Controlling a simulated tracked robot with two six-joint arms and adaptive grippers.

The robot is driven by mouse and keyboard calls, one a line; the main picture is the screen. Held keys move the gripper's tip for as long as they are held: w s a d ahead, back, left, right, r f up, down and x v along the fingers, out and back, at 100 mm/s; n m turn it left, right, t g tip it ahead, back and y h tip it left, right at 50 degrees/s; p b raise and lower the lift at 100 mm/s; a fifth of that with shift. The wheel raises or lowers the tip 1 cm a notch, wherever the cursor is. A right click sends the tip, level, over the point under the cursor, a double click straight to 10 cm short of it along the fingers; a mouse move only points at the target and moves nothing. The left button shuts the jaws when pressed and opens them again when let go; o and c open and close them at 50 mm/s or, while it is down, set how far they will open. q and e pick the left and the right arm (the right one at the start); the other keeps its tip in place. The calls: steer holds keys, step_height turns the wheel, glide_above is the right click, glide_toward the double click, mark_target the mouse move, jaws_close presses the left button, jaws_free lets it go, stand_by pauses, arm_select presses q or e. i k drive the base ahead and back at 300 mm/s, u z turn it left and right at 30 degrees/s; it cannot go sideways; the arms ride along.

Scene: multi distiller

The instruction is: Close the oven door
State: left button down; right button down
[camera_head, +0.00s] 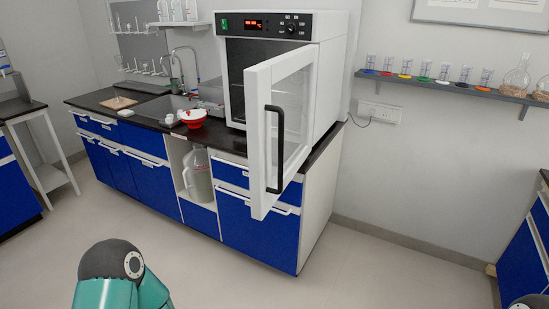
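The white oven (330,60) stands on the dark counter of a blue cabinet. Its door (257,150) is open and swung out toward me, with a glass pane (291,115) and a black vertical handle (279,150). The door's lower end reaches below the counter top, in front of the cabinet. Part of the dark oven cavity (237,85) shows left of the door. A teal and grey link of my arm shows at the bottom, apart from the door. Neither gripper is visible.
A red and white bowl (193,118) sits on the counter left of the oven, near a sink (165,108). A wall shelf (450,88) with several beakers is at right. Another blue cabinet (525,250) stands at the right edge. The floor (370,265) before the oven cabinet is clear.

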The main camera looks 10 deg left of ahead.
mark_target(280, 92)
steer(key=z, duration=0.05)
steer(key=i, duration=0.95)
steer(key=u, duration=0.1)
